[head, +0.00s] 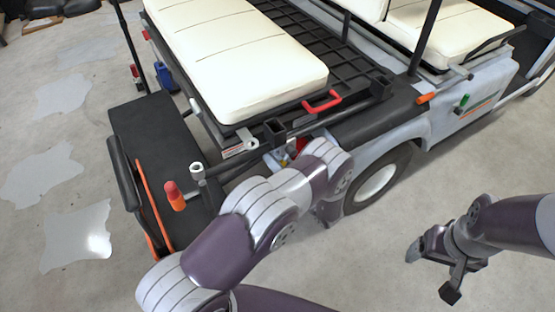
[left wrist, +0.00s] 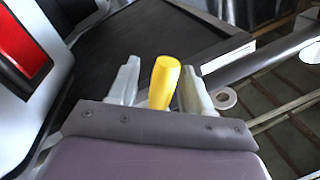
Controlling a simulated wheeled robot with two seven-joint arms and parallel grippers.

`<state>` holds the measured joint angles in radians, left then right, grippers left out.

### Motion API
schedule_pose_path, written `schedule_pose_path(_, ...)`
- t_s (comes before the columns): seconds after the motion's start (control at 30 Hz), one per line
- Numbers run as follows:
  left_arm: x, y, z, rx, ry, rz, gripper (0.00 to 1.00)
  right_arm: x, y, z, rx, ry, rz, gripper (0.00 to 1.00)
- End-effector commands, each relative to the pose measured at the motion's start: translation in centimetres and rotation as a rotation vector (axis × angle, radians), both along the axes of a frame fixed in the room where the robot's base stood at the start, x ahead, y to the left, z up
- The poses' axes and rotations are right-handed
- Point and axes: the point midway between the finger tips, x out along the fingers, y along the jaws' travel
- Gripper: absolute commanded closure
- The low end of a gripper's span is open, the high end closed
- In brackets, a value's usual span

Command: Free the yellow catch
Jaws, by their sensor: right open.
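The yellow catch (left wrist: 163,82) stands upright between the two pale fingers of my left gripper (left wrist: 159,88) in the left wrist view. The fingers are apart, one on each side, with a visible gap at the left finger. The lower part of the catch is hidden by the gripper body. In the head view, only a speck of yellow (head: 284,161) shows at the cart's rear corner; my own arm hides most of that spot. My right gripper (head: 432,272) is open and empty, low over the bare floor at the right.
The cart's cream rear seat (head: 235,50) has a red handle (head: 322,101) at its corner. An orange-red grip (head: 174,195) stands above the black rear step (head: 155,140). Orange (head: 426,98) and green (head: 462,102) grips sit along the side. A red light (left wrist: 22,50) is near the left gripper.

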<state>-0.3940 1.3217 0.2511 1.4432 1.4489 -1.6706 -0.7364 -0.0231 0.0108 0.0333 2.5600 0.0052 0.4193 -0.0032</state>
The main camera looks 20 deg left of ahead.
Motion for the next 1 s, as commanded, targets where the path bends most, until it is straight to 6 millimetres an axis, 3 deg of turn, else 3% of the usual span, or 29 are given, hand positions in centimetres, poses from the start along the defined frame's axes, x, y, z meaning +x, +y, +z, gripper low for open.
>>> schedule_pose_path(0.33,-0.4,-0.8,-0.1,-0.001,0.001,-0.002,0.52,0.0,0.0,0.1,0.0,0.0,0.0,0.17)
schedule_pose_path(0.7,-4.8,-8.9,-1.2,-0.001,-0.001,-0.005,0.52,0.0,0.0,0.3,0.0,0.0,0.0,0.17)
schedule_pose_path(0.83,-5.7,-10.5,-1.4,-0.001,0.0,-0.002,0.52,0.0,0.0,0.3,0.0,0.0,0.0,0.17)
schedule_pose_path(1.0,-6.1,-11.1,-1.5,0.0,0.0,0.0,0.52,0.0,0.0,0.3,0.0,0.0,0.0,0.17)
